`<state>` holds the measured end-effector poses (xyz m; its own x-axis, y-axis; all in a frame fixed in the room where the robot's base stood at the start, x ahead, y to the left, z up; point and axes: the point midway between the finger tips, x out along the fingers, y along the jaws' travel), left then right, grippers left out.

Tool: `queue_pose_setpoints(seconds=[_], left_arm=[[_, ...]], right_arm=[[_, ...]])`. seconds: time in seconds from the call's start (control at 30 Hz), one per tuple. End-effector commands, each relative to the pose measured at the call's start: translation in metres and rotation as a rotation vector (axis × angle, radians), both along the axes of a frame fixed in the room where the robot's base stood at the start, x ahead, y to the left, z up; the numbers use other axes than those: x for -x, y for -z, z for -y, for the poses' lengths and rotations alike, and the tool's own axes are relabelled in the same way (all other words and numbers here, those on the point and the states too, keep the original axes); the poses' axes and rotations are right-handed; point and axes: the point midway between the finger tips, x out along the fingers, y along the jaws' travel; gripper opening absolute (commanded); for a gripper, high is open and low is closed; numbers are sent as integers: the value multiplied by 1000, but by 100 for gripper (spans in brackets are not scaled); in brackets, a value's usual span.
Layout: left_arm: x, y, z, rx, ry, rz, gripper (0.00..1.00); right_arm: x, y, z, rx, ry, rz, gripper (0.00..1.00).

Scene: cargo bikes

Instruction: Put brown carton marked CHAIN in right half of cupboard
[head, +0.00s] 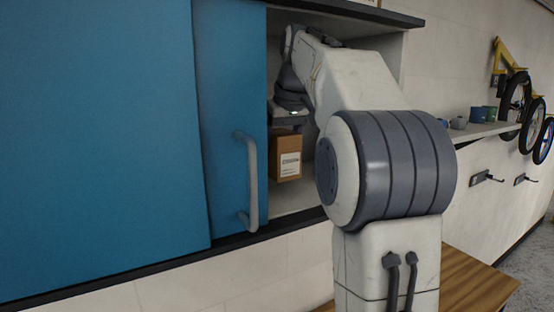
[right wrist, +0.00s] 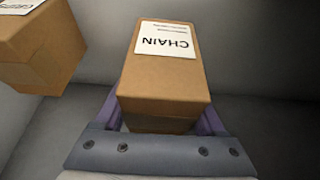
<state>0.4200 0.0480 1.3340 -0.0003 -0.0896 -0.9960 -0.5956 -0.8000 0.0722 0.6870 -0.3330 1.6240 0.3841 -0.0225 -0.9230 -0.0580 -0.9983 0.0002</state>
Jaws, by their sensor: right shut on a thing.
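The brown carton marked CHAIN (right wrist: 165,95) sits between the fingers of my right gripper (right wrist: 162,120) in the right wrist view, its white label toward the camera and reading upside down. The gripper is shut on it. In the head view my right arm reaches into the open right part of the cupboard (head: 297,202), with the right gripper (head: 290,117) inside. A brown carton with a white label (head: 287,157) shows just below the hand; its print is too small to read, so I cannot tell which carton it is. My left gripper is not in view.
Another brown carton (right wrist: 38,50) with a partly cut-off label is at the upper left of the right wrist view, apart from the held one. A blue sliding door (head: 228,120) with a grey handle (head: 250,180) borders the opening. A wooden surface (head: 470,283) lies below right.

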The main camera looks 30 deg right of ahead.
Motion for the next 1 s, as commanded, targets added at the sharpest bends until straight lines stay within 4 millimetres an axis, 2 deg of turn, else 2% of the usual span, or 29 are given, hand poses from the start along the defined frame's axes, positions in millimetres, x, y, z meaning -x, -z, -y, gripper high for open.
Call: queue_pose_setpoints(seconds=[0.1,0.27,0.7,0.73,0.77,0.8,1.0], left_arm=[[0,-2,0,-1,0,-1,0],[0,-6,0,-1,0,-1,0],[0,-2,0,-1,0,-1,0],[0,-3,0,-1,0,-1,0],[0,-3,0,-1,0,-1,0],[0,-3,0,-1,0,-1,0],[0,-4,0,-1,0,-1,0]], right_arm=[[3,17,0,-1,0,-4,2],[3,30,0,-1,1,-2,2],[3,38,0,0,0,0,2],[3,36,0,0,0,-1,84],[3,36,0,0,0,-1,95],[3,36,0,0,0,-2,100],[3,36,0,0,0,-2,100]])
